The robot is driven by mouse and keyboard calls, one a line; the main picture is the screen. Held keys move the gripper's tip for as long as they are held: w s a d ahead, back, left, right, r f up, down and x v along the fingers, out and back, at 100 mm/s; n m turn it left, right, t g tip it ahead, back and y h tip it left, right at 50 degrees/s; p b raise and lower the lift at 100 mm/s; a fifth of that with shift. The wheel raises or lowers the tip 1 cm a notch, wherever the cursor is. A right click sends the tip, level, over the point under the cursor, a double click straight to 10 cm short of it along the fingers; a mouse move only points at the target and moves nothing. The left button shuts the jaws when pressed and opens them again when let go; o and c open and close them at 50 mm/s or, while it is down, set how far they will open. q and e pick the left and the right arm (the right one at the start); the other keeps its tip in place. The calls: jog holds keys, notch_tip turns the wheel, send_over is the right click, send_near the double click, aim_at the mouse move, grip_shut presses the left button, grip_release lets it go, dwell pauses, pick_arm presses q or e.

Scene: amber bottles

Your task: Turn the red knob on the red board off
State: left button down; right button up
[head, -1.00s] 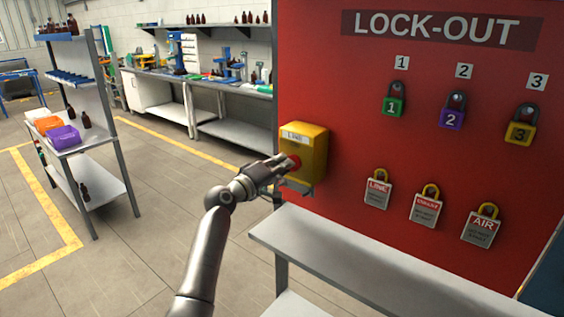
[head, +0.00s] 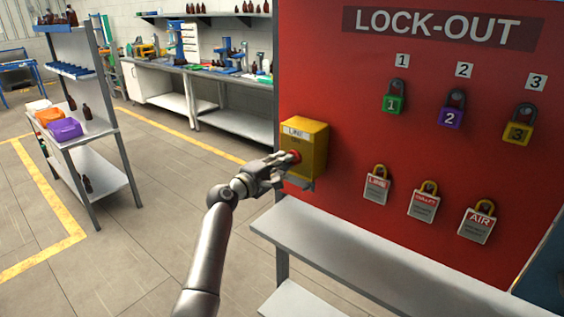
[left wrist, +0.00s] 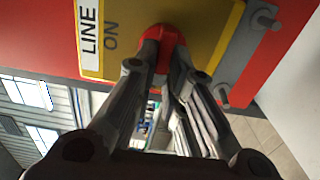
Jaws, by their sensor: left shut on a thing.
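The red board (head: 345,140) headed LOCK-OUT fills the right of the head view. A yellow switch box (head: 307,136) is fixed at its left edge. The red knob (head: 294,156) is on the box's front, partly hidden by my gripper. In the left wrist view the red knob (left wrist: 160,42) sits between my fingertips, beside a LINE label and the word ON on the box (left wrist: 205,22). My left gripper (head: 284,161) is shut on the knob; its fingers also show in the left wrist view (left wrist: 160,66). My right gripper is not in view.
A grey shelf (head: 340,240) juts out below the board. Numbered padlocks (head: 394,103) and tags (head: 377,188) hang on the board, right of the box. A rack with bins (head: 65,129) stands at the left. The floor between is clear.

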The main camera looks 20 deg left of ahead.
pick_arm(q)
jog(key=shift+f, duration=0.1)
jog(key=c, duration=1.5)
grip_release()
jog(key=v, duration=1.2)
